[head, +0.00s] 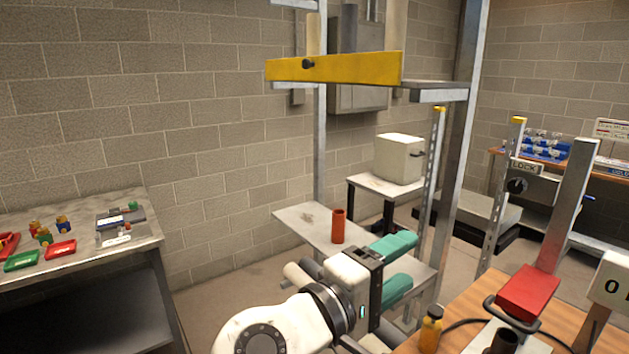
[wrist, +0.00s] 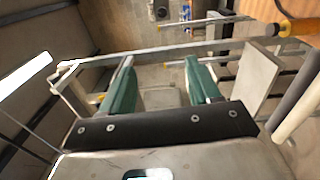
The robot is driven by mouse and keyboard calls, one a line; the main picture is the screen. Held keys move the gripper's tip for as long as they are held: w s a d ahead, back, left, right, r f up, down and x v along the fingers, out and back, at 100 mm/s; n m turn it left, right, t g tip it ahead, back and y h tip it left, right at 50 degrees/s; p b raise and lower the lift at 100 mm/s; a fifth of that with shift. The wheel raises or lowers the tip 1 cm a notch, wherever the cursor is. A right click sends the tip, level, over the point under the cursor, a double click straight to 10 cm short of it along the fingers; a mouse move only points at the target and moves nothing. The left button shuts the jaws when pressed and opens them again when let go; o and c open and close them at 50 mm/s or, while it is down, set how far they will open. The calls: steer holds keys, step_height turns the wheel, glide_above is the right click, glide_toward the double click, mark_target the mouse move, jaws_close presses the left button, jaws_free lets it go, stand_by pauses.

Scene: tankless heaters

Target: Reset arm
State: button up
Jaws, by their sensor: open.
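My gripper (head: 398,267) is in the lower middle of the head view, at the end of my white arm. Its two green fingers are spread apart and point to the right. No object shows between them. In the wrist view my gripper (wrist: 158,88) also shows open, with a clear gap between the green fingers. A red-orange cylinder (head: 338,226) stands upright on a grey metal shelf (head: 300,216) just behind my gripper in the head view, apart from the fingers.
A yellow beam (head: 335,68) crosses the metal frame above. A wooden bench (head: 473,306) at lower right holds an orange bottle (head: 431,330) and a red block (head: 529,292). A metal table (head: 120,245) with small coloured parts stands left. A white box (head: 399,158) sits behind. Floor shows between left table and frame.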

steer(key=s+d+f+m+g+y, duration=0.1)
steer(key=s+d+f+g+y, duration=0.15)
steer(key=d+f, duration=0.45)
steer(key=s+d+f+m+g+y, duration=0.1)
steer(key=s+d+f+y, duration=0.2)
steer(key=f, duration=0.8)
steer(key=s+d+f+m+g+y, duration=0.1)
steer(key=s+d+f+g, duration=0.15)
steer(key=d+f, duration=0.5)
steer(key=s+f+m+g+y, duration=0.2)
steer(key=s+f+y, duration=0.2)
steer(key=s+f, duration=0.4)
steer(key=s+f+m+g+y, duration=0.2)
steer(key=s+f, duration=0.6)
steer(key=s, duration=0.7)
steer(key=shift+a+f+m+y+b, duration=0.3)
steer(key=shift+m+y, duration=0.5)
steer(key=shift+y, duration=0.15)
